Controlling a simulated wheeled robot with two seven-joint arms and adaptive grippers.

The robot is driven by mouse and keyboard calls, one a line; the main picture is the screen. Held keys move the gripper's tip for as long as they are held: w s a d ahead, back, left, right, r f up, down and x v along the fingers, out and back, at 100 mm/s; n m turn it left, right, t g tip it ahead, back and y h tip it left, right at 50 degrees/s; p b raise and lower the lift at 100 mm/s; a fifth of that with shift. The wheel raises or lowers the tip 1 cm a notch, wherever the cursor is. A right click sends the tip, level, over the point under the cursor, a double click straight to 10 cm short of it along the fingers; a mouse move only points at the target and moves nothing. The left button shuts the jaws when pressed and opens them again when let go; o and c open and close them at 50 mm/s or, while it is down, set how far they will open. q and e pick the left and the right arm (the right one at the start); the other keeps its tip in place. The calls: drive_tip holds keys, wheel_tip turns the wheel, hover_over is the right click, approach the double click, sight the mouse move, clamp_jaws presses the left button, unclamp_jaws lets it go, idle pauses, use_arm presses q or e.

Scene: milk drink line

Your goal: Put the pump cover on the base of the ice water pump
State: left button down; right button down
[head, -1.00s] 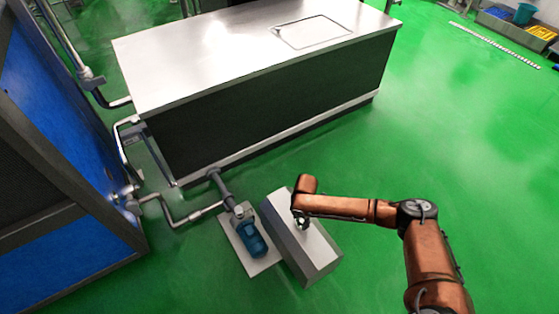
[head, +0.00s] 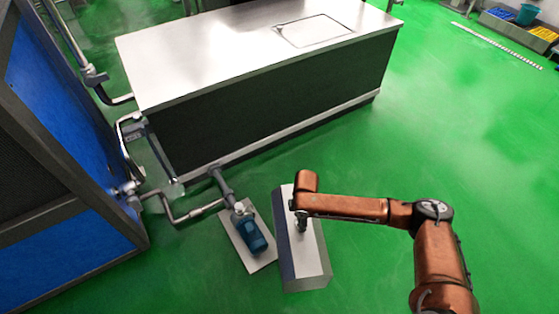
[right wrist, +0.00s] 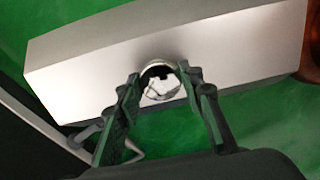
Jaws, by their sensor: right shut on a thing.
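The pump cover is a long grey box (head: 311,255) held by my right gripper (head: 301,222) in the head view. The gripper is shut on the knob on its top, and the cover hangs just right of the pump. In the right wrist view the fingers (right wrist: 160,88) close around the round knob, with the cover's pale top (right wrist: 235,55) behind. The blue ice water pump (head: 252,236) stands uncovered on its flat pale base (head: 232,239). I cannot tell the cover's exact height above the floor. My left gripper is not in view.
A pipe (head: 206,210) runs from the pump to the blue cabinet (head: 60,110) on the left, and another pipe (head: 221,184) runs up to the steel-topped tank (head: 220,60) behind. Green floor (head: 430,130) is clear on the right.

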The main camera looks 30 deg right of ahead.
drive_tip(key=s+a+r+m, duration=0.2)
drive_tip(key=a+r+m, duration=0.1)
drive_tip(key=r, duration=0.5)
drive_tip(key=s+a+r+m, duration=0.3)
drive_tip(key=r+m, duration=0.3)
drive_tip(key=r, duration=0.2)
drive_tip(key=s+a+r+m, duration=0.2)
drive_tip(key=r+m, duration=0.3)
drive_tip(key=r, duration=0.3)
drive_tip(key=shift+s+a+r, duration=0.15)
drive_tip(key=shift+s+a, duration=0.25)
drive_tip(key=shift+a, duration=0.45)
drive_tip(key=shift+d, duration=0.1)
